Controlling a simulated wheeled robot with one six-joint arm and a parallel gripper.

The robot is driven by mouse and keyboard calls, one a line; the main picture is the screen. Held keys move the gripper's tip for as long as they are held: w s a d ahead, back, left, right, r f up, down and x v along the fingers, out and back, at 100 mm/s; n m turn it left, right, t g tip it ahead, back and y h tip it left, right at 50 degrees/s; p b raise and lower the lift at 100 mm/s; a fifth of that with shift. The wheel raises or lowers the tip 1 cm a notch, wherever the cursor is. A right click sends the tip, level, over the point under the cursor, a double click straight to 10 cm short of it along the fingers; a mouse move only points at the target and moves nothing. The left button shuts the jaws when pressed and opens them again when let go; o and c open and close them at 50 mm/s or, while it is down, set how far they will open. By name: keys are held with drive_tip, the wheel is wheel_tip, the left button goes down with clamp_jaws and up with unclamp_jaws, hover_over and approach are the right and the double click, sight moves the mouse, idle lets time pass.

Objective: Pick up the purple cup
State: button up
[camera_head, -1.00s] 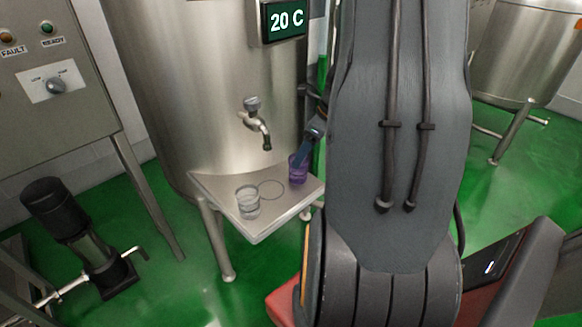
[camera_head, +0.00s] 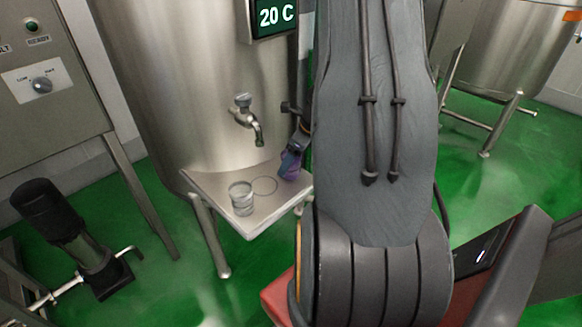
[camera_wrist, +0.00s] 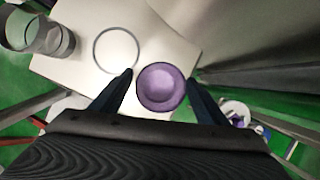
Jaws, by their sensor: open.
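The purple cup (camera_wrist: 162,88) stands upright on the small metal shelf (camera_wrist: 178,48) under the tank's tap, seen from above in the wrist view. My gripper (camera_wrist: 160,82) is open, with one finger on each side of the cup. I cannot tell whether the fingers touch it. In the head view the purple cup (camera_head: 290,172) is partly hidden behind my gripper (camera_head: 292,160), at the right side of the shelf (camera_head: 272,213).
A clear cup (camera_head: 241,198) stands on the shelf left of a marked ring (camera_head: 264,185). The tap (camera_head: 246,118) juts from the steel tank (camera_head: 180,90) above the shelf. A dark pump (camera_head: 75,240) stands on the green floor at left.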

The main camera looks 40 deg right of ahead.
drive_tip(key=c, duration=1.1)
